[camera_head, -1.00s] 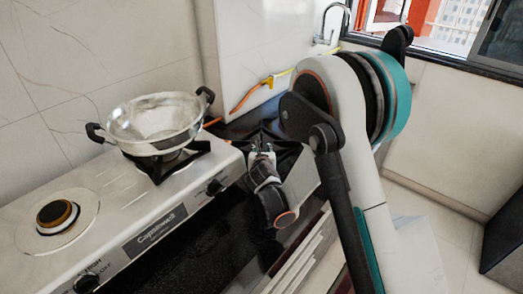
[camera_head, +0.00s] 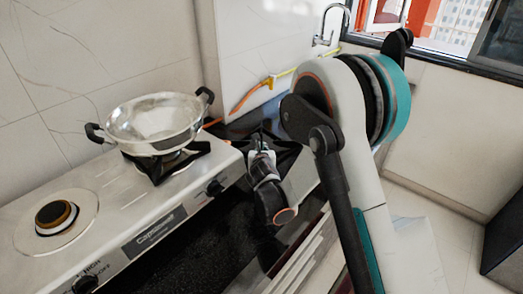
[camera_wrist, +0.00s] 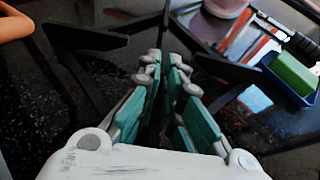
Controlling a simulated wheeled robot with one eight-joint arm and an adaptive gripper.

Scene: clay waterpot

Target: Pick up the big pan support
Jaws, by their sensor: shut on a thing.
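The big pan support (camera_head: 284,150) is a black metal frame with spread arms on the dark counter, just right of the stove. In the wrist view its black arms reach out to the left (camera_wrist: 88,38) and right (camera_wrist: 228,69) of the fingers. My gripper (camera_head: 262,146) is over it, pointing down. In the wrist view my gripper (camera_wrist: 165,65) has its teal-padded fingers close together, shut on a part of the support between them. The gripped part is mostly hidden by the fingers. I cannot tell whether the support is clear of the counter.
A steel pan (camera_head: 155,122) sits on a black support on the stove (camera_head: 110,200), left of my gripper. A bare burner (camera_head: 56,215) is nearer. An orange hose (camera_wrist: 14,24) and a green block in a blue tray (camera_wrist: 293,76) lie near the support.

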